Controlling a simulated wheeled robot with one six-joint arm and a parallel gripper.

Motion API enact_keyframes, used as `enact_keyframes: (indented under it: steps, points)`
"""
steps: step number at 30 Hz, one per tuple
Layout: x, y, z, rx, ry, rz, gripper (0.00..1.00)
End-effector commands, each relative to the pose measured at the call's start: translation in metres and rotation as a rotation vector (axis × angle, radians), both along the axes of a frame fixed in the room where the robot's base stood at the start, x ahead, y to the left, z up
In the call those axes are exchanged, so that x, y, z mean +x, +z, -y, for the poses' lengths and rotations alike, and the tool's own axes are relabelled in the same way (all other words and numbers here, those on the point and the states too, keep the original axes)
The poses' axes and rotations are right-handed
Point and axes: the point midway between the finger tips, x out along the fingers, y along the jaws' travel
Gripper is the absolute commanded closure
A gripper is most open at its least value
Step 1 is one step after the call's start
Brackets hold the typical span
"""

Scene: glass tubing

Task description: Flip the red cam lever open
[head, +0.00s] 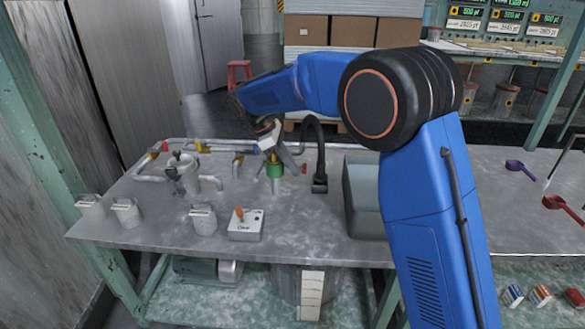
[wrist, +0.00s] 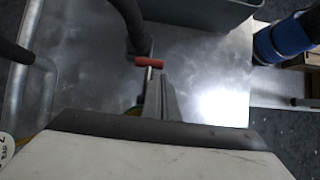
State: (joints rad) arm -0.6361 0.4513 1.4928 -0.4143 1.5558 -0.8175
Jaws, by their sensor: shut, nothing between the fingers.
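The red cam lever (head: 303,168) shows as a small red piece at the right of a green coupling (head: 274,170) on a short upright pipe. In the wrist view the red lever (wrist: 148,61) is a short bar lying crosswise just beyond my fingertips. My gripper (head: 294,166) is shut and empty, angled down beside the coupling. In the wrist view my gripper (wrist: 158,76) has its grey fingers together, close to the lever. I cannot tell whether they touch it. The coupling is mostly hidden behind my gripper in the wrist view.
A black curved spout (head: 318,150) stands right of the coupling, before a grey basin (head: 362,205). Pipes with valves (head: 182,170) fill the left. Bare tabletop (head: 310,225) lies in front.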

Motion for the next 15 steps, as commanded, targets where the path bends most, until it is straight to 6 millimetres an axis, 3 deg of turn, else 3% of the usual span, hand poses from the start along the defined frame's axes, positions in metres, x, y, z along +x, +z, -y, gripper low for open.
enact_keyframes:
  steps: [15]
  points:
    - [0.0,0.012,-0.001,0.004,0.001,0.001,1.0]
